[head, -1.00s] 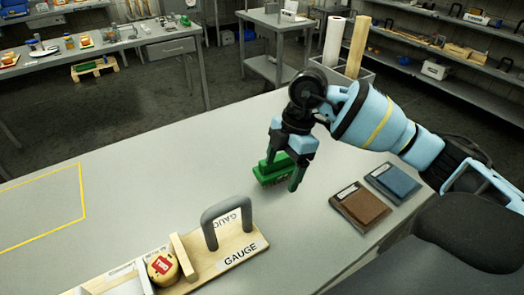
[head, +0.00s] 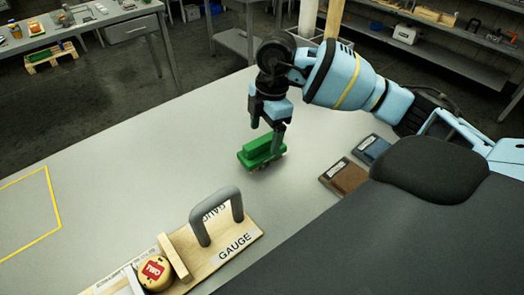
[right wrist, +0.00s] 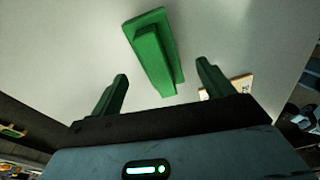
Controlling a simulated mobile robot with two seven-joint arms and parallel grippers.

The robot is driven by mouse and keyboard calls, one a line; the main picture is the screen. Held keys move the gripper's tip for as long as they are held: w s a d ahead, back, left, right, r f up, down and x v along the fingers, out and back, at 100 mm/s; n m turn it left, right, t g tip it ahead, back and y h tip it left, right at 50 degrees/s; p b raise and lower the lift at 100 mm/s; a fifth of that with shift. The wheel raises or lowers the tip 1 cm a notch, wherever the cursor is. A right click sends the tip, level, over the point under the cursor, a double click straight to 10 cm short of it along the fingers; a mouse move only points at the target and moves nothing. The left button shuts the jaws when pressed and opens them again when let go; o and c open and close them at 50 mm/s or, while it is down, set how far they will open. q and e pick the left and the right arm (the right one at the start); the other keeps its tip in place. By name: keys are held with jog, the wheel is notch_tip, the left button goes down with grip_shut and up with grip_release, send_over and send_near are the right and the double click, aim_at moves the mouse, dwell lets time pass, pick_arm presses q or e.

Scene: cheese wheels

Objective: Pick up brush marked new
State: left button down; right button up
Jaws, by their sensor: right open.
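A green brush (head: 258,151) with a block handle lies bristles down on the grey table; no marking on it is legible. My right gripper (head: 267,130) is open and empty just above and behind the brush in the head view, one finger partly overlapping it. In the right wrist view the brush (right wrist: 152,52) lies beyond the gap between the green fingertips (right wrist: 161,68), and I see no contact. My left gripper is not in view.
Brown (head: 345,177) and blue (head: 372,149) pads lie right. A yellow outline (head: 52,200) marks the left; the table between is clear.

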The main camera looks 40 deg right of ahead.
aim_at(262, 140)
jog(key=f, duration=0.5)
jog(key=shift+w+a, duration=0.1)
jog(key=shift+a, duration=0.3)
jog(key=shift+r, duration=0.1)
jog(key=c, duration=1.2)
jog(key=shift+o, duration=0.2)
jog(key=shift+r, duration=0.15)
notch_tip(262, 140, up, 10)
jog(key=shift+f, duration=0.1)
